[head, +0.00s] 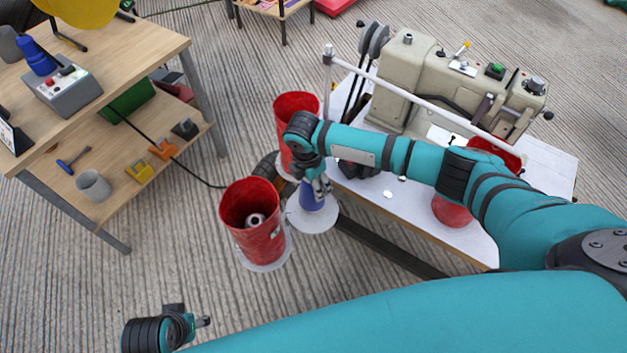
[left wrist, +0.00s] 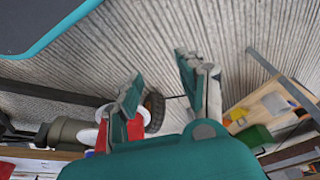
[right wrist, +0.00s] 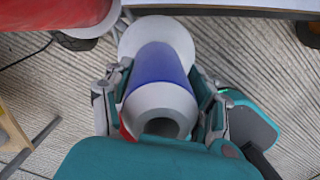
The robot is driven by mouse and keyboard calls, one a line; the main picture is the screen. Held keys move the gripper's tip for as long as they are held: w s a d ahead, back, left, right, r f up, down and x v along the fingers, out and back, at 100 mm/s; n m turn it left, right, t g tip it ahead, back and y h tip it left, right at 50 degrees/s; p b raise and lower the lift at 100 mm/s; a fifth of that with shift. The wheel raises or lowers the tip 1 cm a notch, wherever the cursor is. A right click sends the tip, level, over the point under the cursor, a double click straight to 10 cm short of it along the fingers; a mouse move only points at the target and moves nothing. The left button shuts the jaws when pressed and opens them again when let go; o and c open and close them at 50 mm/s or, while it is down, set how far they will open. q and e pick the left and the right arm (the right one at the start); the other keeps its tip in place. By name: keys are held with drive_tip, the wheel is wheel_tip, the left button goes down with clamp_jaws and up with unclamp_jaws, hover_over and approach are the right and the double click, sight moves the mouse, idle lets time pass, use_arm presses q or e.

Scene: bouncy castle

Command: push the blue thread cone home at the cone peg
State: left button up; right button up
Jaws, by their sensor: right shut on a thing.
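The blue thread cone (head: 312,197) stands upright over a round white disc (head: 322,222) beside the sewing table. In the right wrist view the cone (right wrist: 160,72) has a blue middle, a grey end and a dark hollow opening. My right gripper (head: 319,186) is shut on the cone, with a finger on each side of its upper part. The cone peg is hidden, and I cannot tell whether the cone touches the disc (right wrist: 157,32). My left gripper (left wrist: 165,88) is open and empty, away from the cone; its wrist shows low at the left in the head view.
A red bin (head: 255,225) holding a spool stands left of the disc. Another red bin (head: 297,110) stands behind it. The sewing machine (head: 430,85) sits on the white table (head: 545,180).

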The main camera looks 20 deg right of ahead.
use_arm(q)
drive_tip(key=shift+s+r, duration=0.15)
drive_tip(key=shift+r, duration=0.35)
use_arm(e)
drive_tip(key=shift+f, duration=0.3)
use_arm(q)
drive_tip(key=shift+s, duration=0.1)
use_arm(e)
drive_tip(key=shift+f, duration=0.15)
drive_tip(key=shift+f+b, duration=0.35)
use_arm(q)
drive_tip(key=shift+r, duration=1.15)
use_arm(e)
drive_tip(key=shift+f, duration=0.3)
use_arm(q)
drive_tip(key=shift+r, duration=0.1)
drive_tip(key=shift+s+r+b, duration=0.15)
drive_tip(key=shift+r+b, duration=0.15)
drive_tip(key=shift+r, duration=0.4)
use_arm(e)
drive_tip(key=shift+f, duration=0.45)
use_arm(q)
drive_tip(key=shift+r, duration=0.15)
drive_tip(key=shift+a, duration=0.1)
use_arm(e)
drive_tip(key=shift+f, duration=0.2)
drive_tip(key=shift+f, duration=0.1)
